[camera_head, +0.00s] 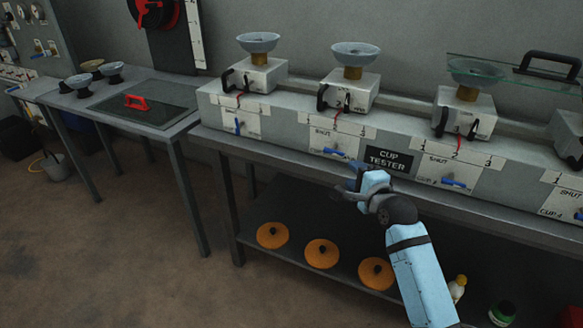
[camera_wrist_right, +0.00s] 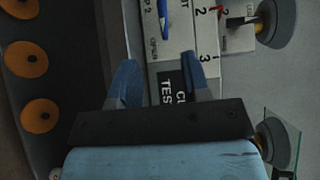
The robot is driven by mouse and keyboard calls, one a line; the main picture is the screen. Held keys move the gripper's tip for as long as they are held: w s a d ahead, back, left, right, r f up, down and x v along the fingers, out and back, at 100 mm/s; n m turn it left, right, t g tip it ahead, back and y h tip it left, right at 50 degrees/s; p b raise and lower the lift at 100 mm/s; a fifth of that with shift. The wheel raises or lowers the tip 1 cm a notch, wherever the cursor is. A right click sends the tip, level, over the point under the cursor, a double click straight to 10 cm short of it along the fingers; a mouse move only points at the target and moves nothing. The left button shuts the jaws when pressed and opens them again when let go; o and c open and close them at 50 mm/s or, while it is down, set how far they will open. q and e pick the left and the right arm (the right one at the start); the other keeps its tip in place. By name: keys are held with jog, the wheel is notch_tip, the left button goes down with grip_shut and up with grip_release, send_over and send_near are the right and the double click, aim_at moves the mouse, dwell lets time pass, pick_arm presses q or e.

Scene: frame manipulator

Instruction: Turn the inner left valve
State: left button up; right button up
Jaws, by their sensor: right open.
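The inner left valve is a small blue handle (camera_head: 333,152) on the front panel of the cup tester bench, below the second cup stand. It also shows in the wrist view (camera_wrist_right: 163,18) near the top edge, beyond my fingertips. My right gripper (camera_head: 350,187) is open and empty, below and slightly right of that handle and left of the black "CUP TESTER" label (camera_head: 388,160). In the wrist view its two blue fingers (camera_wrist_right: 158,75) are spread in front of the panel, apart from the valve. My left gripper is out of view.
Other blue handles sit on the panel at left (camera_head: 238,127) and right (camera_head: 453,183). Stands with grey cups (camera_head: 354,54) line the bench top. Orange discs (camera_head: 322,253) and bottles (camera_head: 457,288) are on the lower shelf. A side table (camera_head: 180,128) stands at left. Floor in front is clear.

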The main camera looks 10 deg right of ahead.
aim_at(331, 152)
jog(key=b+x, duration=0.1)
jog(key=x, duration=0.6)
jog(key=b+x, duration=0.1)
jog(key=x, duration=0.6)
jog(key=shift+w+r, duration=0.1)
jog(key=shift+r, duration=0.1)
jog(key=shift+a, duration=0.1)
grip_shut()
